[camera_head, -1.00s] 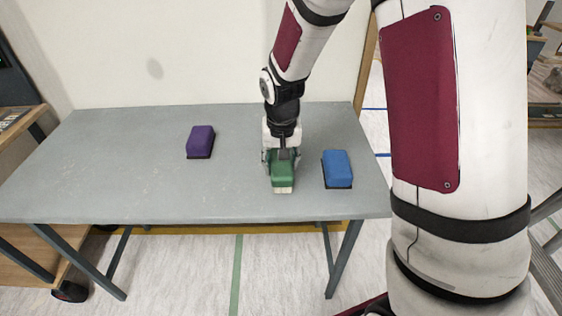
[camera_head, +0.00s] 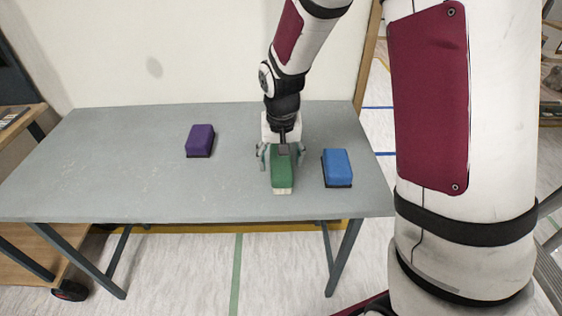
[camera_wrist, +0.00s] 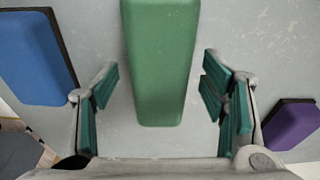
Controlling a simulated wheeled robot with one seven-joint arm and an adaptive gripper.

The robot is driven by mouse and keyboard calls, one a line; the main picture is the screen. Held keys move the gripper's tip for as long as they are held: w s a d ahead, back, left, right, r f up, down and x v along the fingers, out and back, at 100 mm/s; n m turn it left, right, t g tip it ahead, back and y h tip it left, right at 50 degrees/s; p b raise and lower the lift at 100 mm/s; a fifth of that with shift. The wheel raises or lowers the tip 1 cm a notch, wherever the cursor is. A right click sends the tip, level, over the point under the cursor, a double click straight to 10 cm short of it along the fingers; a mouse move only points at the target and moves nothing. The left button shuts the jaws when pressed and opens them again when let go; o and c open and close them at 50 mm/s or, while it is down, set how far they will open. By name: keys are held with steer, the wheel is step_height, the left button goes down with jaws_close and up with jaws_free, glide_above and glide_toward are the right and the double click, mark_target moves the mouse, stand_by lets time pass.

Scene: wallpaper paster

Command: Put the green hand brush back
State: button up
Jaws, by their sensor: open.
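The green hand brush (camera_head: 282,172) is a green block with pale bristles under its near edge, on the grey table. In the wrist view its green top (camera_wrist: 160,60) lies between the spread fingers, with a clear gap on each side. My gripper (camera_head: 282,155) is open and empty, just above and behind the brush. In the wrist view my gripper's green finger pads (camera_wrist: 163,95) stand wide apart. Part of the brush's far end is hidden by the gripper in the head view.
A blue brush (camera_head: 337,168) lies close to the right of the green one. A purple brush (camera_head: 201,140) lies farther to the left. The grey table (camera_head: 110,175) is clear at its left and along the front. A wall stands behind it.

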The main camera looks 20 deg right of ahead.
step_height(320, 180, up, 12)
steer(key=s+p, duration=0.2)
steer(key=s+r+n, duration=0.2)
steer(key=s+r, duration=0.2)
steer(key=s, duration=1.1)
steer(key=s+r+n, duration=0.1)
steer(key=s+r, duration=0.3)
steer(key=s, duration=1.1)
step_height(320, 180, up, 13)
steer(key=t+p, duration=0.2)
steer(key=p, duration=0.9)
steer(key=shift+d+f+t, duration=0.2)
steer(key=shift+t, duration=0.1)
